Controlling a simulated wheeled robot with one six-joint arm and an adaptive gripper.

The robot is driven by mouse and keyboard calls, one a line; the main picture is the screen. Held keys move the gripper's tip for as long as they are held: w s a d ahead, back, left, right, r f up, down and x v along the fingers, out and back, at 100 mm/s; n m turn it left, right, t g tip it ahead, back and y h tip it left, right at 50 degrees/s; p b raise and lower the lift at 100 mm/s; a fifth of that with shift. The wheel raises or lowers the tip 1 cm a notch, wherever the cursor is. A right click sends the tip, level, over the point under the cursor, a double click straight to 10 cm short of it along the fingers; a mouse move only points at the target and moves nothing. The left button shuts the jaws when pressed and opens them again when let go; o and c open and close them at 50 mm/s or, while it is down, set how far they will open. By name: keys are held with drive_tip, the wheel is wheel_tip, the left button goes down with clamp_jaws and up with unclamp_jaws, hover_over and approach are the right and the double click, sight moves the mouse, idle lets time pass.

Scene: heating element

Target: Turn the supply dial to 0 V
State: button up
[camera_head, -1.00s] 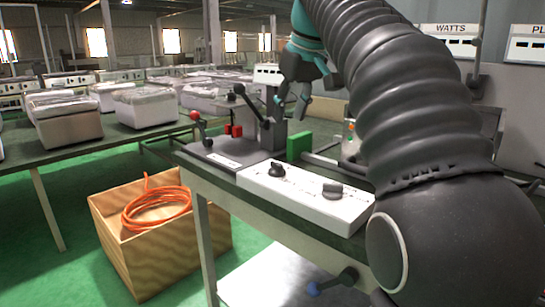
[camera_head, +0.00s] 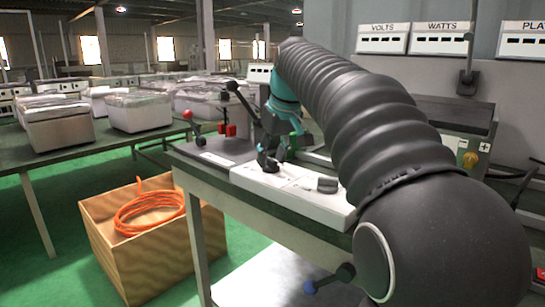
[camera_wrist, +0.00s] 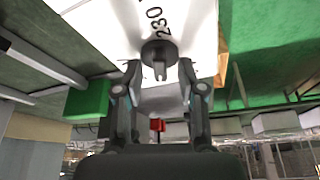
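A white control panel (camera_head: 300,190) lies on the bench and carries two dials. The left one, a small dark dial (camera_head: 268,164), is partly hidden behind my gripper in the head view. In the wrist view the dark dial (camera_wrist: 160,52) sits on the panel beside the printed number 230. My gripper (camera_wrist: 159,72) is open, with one finger on each side of the dial and gaps visible between. In the head view my gripper (camera_head: 281,148) points down at this dial. The dial's exact setting cannot be read.
A second grey dial (camera_head: 327,185) stands to the right on the same panel. A black lever with a red knob (camera_head: 188,115) is at the left. A green block (camera_wrist: 88,100) lies close to my gripper. A wooden box (camera_head: 165,245) with orange cable stands on the floor.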

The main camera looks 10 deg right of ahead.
clamp_jaws()
drive_tip(key=shift+r+n+p, duration=0.1)
drive_tip(key=shift+n+p, duration=0.3)
drive_tip(key=shift+d+n+y+p, duration=0.1)
drive_tip(key=shift+n+y+p, duration=0.4)
drive_tip(key=shift+n+p, duration=0.45)
drive_tip(key=shift+w+n+g+y+p, duration=0.1)
drive_tip(key=shift+n+g+y+p, duration=0.25)
drive_tip(key=shift+n, duration=0.6)
drive_tip(key=n, duration=0.2)
drive_tip(key=shift+n+g+y+p, duration=0.3)
drive_tip(key=shift+g+y, duration=0.05)
drive_tip(key=shift+w+n+g+y, duration=0.1)
drive_tip(key=shift+n+g+y, duration=0.3)
drive_tip(key=shift+n, duration=1.3)
